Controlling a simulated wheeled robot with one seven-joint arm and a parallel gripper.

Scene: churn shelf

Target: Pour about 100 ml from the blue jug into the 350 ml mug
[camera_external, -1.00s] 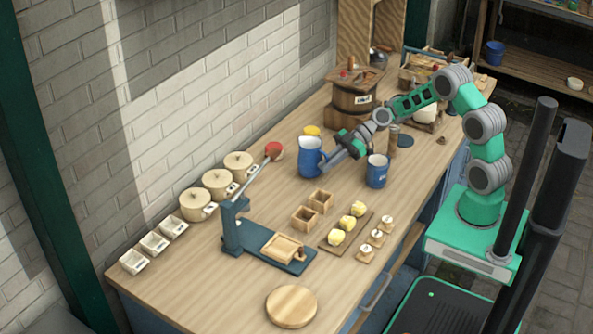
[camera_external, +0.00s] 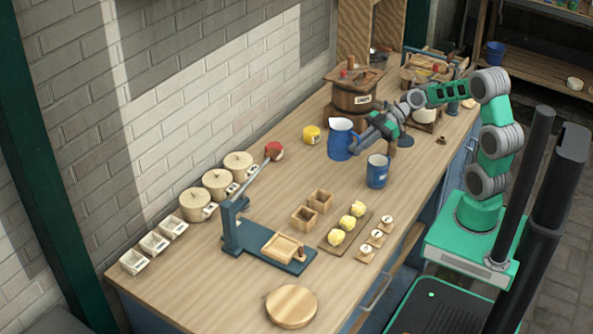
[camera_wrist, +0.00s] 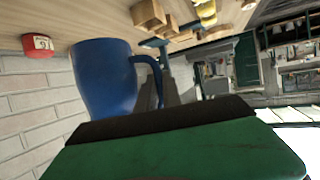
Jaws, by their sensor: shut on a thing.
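The blue jug (camera_external: 339,145) has a pale inside and stands upright, or nearly so, near the middle of the counter. My gripper (camera_external: 356,144) is shut on its handle from the right. In the wrist view the jug (camera_wrist: 102,80) fills the left, and its handle (camera_wrist: 150,68) runs to the dark fingers (camera_wrist: 158,90). Whether the jug touches the counter I cannot tell. The blue mug (camera_external: 377,172) with a pale label stands upright to the right and in front of the jug, apart from it. The level in either vessel is not clear.
A wooden churn (camera_external: 353,98) stands behind the jug. A yellow pot (camera_external: 311,134) and a red pot (camera_external: 275,151) are to its left. A press with a long lever (camera_external: 236,225), small wooden boxes (camera_external: 312,207) and a board of yellow lumps (camera_external: 345,230) lie nearer.

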